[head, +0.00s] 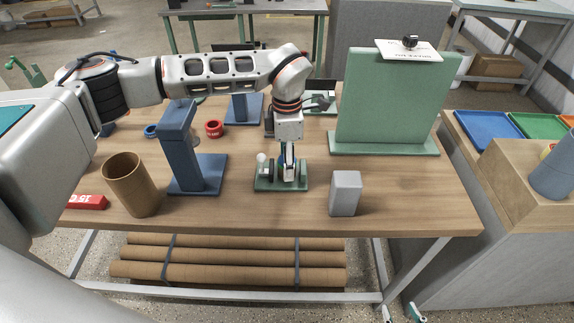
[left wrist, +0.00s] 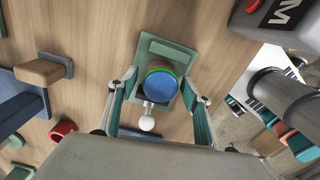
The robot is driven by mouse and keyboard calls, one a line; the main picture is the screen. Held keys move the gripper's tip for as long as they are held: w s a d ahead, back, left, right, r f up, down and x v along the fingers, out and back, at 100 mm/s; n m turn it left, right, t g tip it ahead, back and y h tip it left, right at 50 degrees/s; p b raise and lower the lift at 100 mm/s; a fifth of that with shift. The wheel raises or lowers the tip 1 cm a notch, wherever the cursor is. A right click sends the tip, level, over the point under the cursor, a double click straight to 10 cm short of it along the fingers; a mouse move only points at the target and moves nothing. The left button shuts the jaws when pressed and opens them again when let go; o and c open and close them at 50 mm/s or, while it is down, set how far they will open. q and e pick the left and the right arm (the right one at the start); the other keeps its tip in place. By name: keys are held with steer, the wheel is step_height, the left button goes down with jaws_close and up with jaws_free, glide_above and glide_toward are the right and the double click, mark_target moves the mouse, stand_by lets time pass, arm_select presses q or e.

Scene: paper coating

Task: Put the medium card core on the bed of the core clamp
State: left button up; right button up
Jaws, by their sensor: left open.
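The core clamp, on a green base (head: 262,186), stands in the middle of the wooden table. The left wrist view shows its green base (left wrist: 162,47) and white knob (left wrist: 147,123) from above. My left gripper (head: 288,175) is over it, its fingers (left wrist: 158,105) spread on either side. A round blue piece with a green rim (left wrist: 162,86) lies between the fingers; I cannot tell whether it is a core or part of the clamp. A brown card tube (head: 131,187) stands upright at front left; its size is unmarked. My right gripper's tips (head: 402,313) are apart at the bottom edge.
A blue stand (head: 184,150) rises left of the clamp. A grey block (head: 346,195) stands to its right and a tall green panel (head: 393,100) behind right. A red ring (head: 214,129) lies behind. Brown tubes (head: 230,271) lie under the table.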

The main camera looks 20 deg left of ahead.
arm_select(q)
step_height(320, 180, up, 10)
steer(key=shift+r+b, duration=0.2)
steer(key=shift+b, duration=0.15)
stand_by(0.4)
